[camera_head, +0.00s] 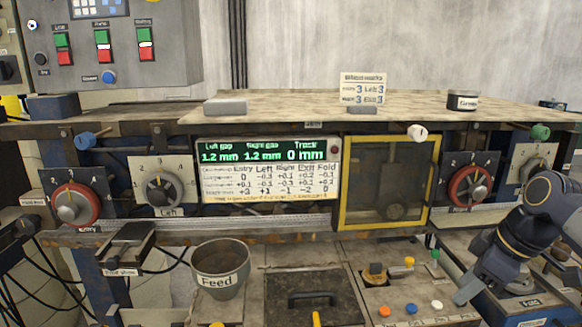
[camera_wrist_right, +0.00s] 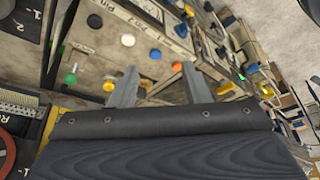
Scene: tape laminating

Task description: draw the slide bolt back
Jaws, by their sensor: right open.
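My right gripper (camera_head: 467,290) is low at the right in the head view, above the right end of the small control panel (camera_head: 395,288). In the right wrist view its two grey fingers stand apart with nothing between them (camera_wrist_right: 160,84). A small dark and brass fitting (camera_head: 376,272) on that panel may be the slide bolt; I cannot tell for sure. It is left of the gripper and apart from it. A yellow knob (camera_head: 409,261) and a green knob (camera_head: 435,254) stand beside it. My left gripper is not in view.
Orange (camera_head: 385,310), blue (camera_head: 411,307) and white (camera_head: 437,305) buttons line the panel's front. A yellow-framed window (camera_head: 344,182) stands behind it. A hatch with a black handle (camera_head: 312,297) and the Feed cup (camera_head: 220,270) are to the left. Red dials (camera_head: 468,187) are on the machine front.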

